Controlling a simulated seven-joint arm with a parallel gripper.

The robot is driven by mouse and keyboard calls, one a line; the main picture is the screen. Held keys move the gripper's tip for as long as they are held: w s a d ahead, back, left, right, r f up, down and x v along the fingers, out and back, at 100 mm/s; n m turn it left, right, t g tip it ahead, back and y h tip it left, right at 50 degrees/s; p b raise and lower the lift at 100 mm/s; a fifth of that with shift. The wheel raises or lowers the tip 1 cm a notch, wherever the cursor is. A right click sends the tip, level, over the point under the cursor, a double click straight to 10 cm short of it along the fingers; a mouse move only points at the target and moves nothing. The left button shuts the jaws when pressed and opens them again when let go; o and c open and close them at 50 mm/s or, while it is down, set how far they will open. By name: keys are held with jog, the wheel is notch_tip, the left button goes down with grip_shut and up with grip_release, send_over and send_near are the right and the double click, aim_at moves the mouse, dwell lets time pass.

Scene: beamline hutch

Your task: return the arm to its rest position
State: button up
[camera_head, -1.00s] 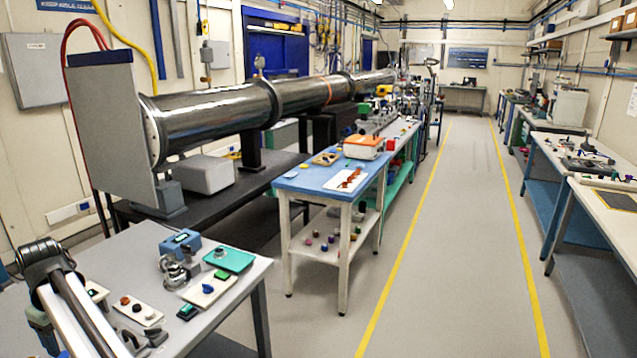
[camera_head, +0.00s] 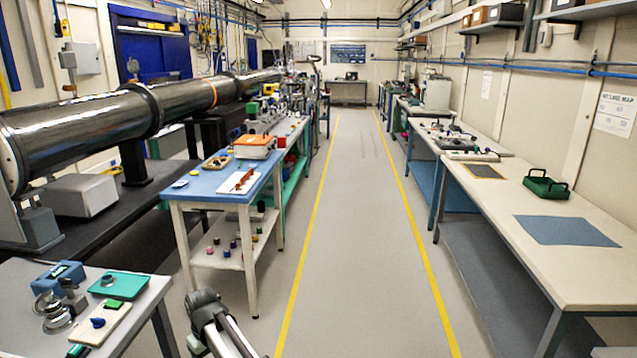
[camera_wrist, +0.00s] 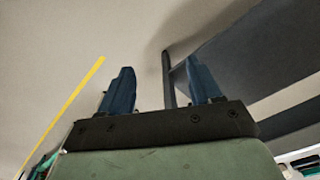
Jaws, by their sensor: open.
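My gripper (camera_wrist: 160,90) shows in the wrist view with its two blue fingers spread apart and nothing between them. Behind the fingers are the grey floor (camera_wrist: 60,40) and a dark post. In the head view, part of my arm (camera_head: 218,325) shows at the bottom, left of the middle, over the floor near the left yellow line. The gripper's fingers cannot be made out in the head view.
A grey table (camera_head: 140,298) with small devices stands at lower left. A blue-topped table (camera_head: 205,189) stands behind it. A long bench (camera_head: 590,268) with a blue mat (camera_head: 566,230) and a green tray (camera_head: 546,187) runs along the right. The aisle (camera_head: 350,230) between yellow lines is clear.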

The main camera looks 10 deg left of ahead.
jog(key=w+d+f+m, duration=0.2)
jog(key=d+f, duration=0.1)
jog(key=d, duration=0.6)
jog(key=w+d+f+m, duration=0.1)
jog(key=d+f+m, duration=0.15)
jog(key=d, duration=0.75)
jog(key=w+d+f+m, duration=0.1)
jog(key=w+d+f, duration=0.15)
jog(key=d, duration=0.65)
jog(key=s+d+f+m, duration=0.2)
jog(key=s+d, duration=0.1)
jog(key=d, duration=0.5)
jog(key=s+d+f+m, duration=0.2)
jog(key=s+d, duration=0.1)
jog(key=d, duration=0.5)
jog(key=s+d+f+m, duration=0.2)
jog(key=s+d+f, duration=0.1)
jog(key=d, duration=0.6)
jog(key=s+f+g, duration=0.3)
jog(key=s+f, duration=0.7)
jog(key=s, duration=0.4)
jog(key=s+f+g, duration=0.4)
jog(key=s+f, duration=0.6)
jog(key=s, duration=0.5)
jog(key=shift+s+a+h, duration=0.2)
jog(key=shift+s+h, duration=0.1)
jog(key=shift+h, duration=0.1)
jog(key=shift+f, duration=0.1)
